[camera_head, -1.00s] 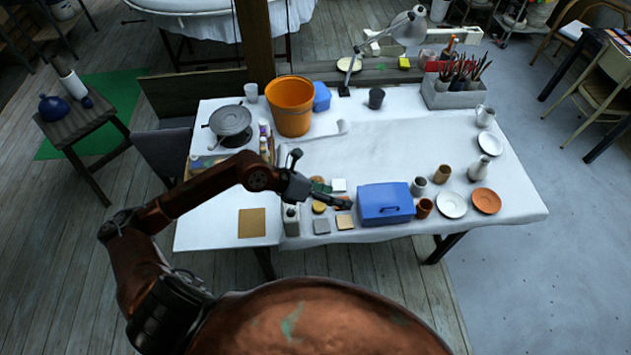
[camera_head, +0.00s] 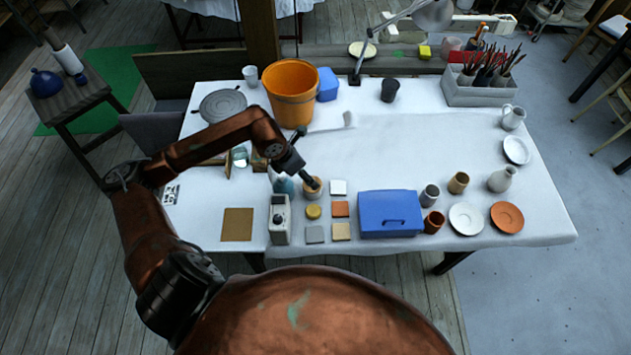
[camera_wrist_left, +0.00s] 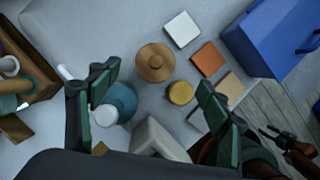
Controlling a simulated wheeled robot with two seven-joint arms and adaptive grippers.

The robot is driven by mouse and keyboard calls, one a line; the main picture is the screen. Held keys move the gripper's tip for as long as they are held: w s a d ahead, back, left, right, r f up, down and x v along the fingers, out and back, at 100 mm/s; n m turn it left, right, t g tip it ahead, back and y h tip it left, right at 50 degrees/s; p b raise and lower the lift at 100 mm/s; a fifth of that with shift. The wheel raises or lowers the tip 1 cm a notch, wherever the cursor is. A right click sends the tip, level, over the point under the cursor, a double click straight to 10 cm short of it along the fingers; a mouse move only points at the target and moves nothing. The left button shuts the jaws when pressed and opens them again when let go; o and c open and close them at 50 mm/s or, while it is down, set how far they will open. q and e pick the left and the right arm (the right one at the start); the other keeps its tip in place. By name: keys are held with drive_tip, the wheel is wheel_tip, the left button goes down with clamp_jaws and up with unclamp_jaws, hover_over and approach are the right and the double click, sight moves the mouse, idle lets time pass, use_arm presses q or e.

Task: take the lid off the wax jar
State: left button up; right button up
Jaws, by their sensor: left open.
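The wax jar (camera_head: 312,193) appears as a small tan round jar near the front left of the table, left of the tiles. In the left wrist view its round wooden lid with a centre knob (camera_wrist_left: 155,62) is seen from above, in place. My left gripper (camera_head: 311,182) points down over the jar and partly hides it. In the left wrist view the open, empty fingers (camera_wrist_left: 158,85) are spread wide, with the lid between and beyond them. Contact is not visible. A dark gripper-like end (camera_wrist_left: 271,134) on a brown arm, probably my right, shows low at the wrist view's right edge.
A teal bottle (camera_wrist_left: 120,100) and a pale grey box-like device (camera_head: 279,219) stand close by the jar. The cloth behind the jar is largely clear.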

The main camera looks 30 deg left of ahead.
sight(308, 187)
use_arm(q)
drive_tip(key=x, duration=0.2)
drive_tip(key=shift+w+f, duration=0.2)
drive_tip(key=shift+f, duration=0.2)
drive_tip(key=shift+a+f, duration=0.15)
drive_tip(key=shift+f, duration=0.4)
drive_tip(key=x, duration=0.5)
drive_tip(key=shift+s+a+f, duration=0.15)
drive_tip(key=shift+s+a, duration=0.1)
drive_tip(key=shift+s, duration=0.05)
drive_tip(key=shift+c, duration=0.4)
drive_tip(key=c, duration=1)
